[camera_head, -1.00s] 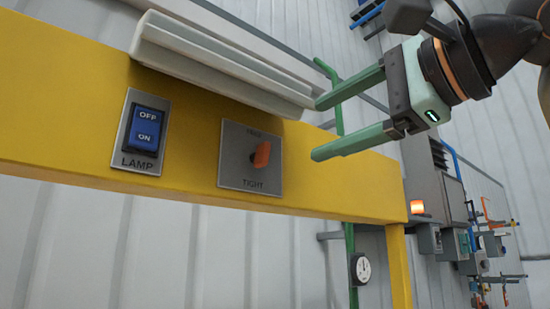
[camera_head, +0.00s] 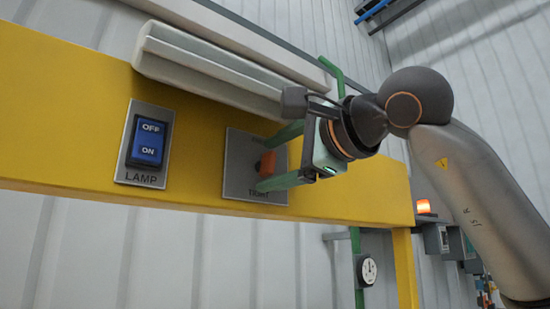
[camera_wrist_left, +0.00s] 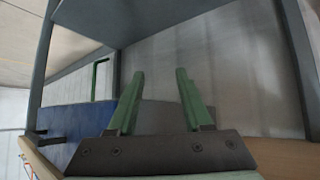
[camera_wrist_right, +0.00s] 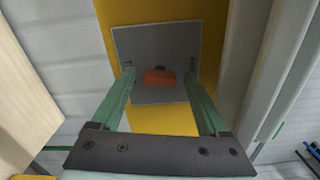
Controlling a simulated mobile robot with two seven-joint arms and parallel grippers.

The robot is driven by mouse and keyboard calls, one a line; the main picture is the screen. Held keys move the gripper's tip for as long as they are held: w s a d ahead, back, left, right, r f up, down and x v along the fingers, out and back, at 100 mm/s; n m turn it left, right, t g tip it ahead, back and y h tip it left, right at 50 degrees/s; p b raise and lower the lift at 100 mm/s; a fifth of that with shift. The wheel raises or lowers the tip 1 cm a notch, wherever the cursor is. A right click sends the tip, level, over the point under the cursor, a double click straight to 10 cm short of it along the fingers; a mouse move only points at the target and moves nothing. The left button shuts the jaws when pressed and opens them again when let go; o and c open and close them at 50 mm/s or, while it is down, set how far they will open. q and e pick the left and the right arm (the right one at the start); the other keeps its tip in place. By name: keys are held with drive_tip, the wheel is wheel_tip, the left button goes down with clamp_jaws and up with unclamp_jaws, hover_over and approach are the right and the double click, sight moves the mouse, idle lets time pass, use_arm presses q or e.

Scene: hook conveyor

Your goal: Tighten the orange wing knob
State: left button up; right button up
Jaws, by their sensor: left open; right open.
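The orange wing knob (camera_head: 267,163) sits on a grey plate (camera_head: 236,168) on the yellow beam, with lettering above and below it partly covered by my gripper. My right gripper (camera_head: 262,163) is open at the plate, with one finger above the knob and one below it. In the right wrist view the knob (camera_wrist_right: 160,77) lies between and beyond the open green fingers (camera_wrist_right: 160,90), apart from both. Whether the fingertips touch the plate is unclear. My left gripper (camera_wrist_left: 156,85) shows only in its own wrist view, open and empty, away from the knob.
A blue lamp switch (camera_head: 148,142) sits on the yellow beam (camera_head: 60,120) left of the knob plate. A long pale housing (camera_head: 215,70) runs just above the plate. A gauge (camera_head: 368,270) and a lit orange beacon (camera_head: 423,207) are at the right.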

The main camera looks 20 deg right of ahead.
drive_tip(key=shift+c, duration=0.3)
clamp_jaws()
idle(0.3)
